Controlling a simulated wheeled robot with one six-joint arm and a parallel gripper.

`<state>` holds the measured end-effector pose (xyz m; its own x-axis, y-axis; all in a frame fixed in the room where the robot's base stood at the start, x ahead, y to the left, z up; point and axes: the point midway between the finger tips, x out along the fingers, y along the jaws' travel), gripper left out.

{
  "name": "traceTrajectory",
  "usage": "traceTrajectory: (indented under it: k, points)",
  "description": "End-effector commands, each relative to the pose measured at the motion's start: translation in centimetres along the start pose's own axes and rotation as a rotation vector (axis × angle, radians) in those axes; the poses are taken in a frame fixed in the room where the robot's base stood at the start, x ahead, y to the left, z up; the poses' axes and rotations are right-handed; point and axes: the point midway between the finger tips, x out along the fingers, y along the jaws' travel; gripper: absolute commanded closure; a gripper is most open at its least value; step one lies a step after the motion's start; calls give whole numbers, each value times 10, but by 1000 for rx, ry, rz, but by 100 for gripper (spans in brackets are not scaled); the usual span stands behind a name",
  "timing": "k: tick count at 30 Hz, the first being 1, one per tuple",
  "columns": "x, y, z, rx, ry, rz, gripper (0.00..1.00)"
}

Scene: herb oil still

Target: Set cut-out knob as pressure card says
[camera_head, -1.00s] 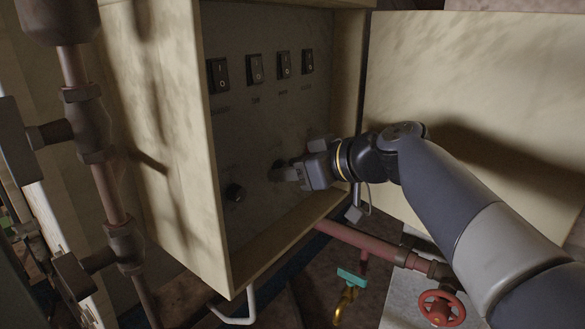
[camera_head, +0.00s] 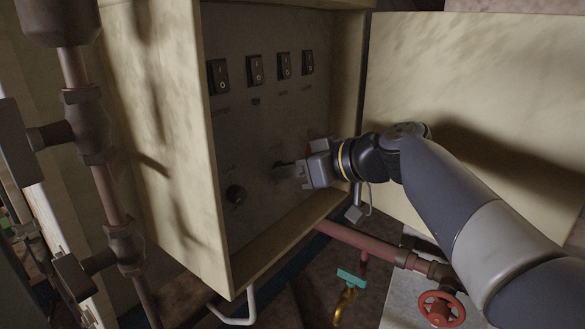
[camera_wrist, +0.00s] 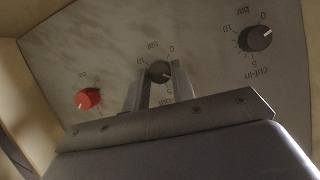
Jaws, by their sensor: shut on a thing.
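The cut-out knob (camera_wrist: 160,71) is a small dark dial knob with a 0 to 10 bar scale, seen upside down in the wrist view. Its label is partly hidden behind a finger. My gripper (camera_wrist: 158,85) is shut on this knob, one finger on each side. A pale mark on the knob appears to lie toward the picture's right, but its exact reading is too small to tell. In the head view my gripper (camera_head: 284,171) reaches the panel (camera_head: 262,130) and covers the knob. No pressure card can be made out.
The black cut-in knob (camera_wrist: 255,38) sits beside it, also at the panel's lower left in the head view (camera_head: 235,194). A red knob (camera_wrist: 88,98) lies on the other side. Several rocker switches (camera_head: 254,69) sit above. The box wall (camera_head: 165,130) and open door (camera_head: 470,90) flank my arm.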

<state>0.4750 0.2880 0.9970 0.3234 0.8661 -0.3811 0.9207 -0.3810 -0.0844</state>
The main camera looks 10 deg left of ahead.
Motion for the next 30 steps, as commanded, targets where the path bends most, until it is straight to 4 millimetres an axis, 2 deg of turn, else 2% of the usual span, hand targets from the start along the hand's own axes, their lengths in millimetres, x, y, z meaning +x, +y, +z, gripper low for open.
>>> traceTrajectory:
  k: [30]
  points:
    - [1,8,3,851,-1,-351,99]
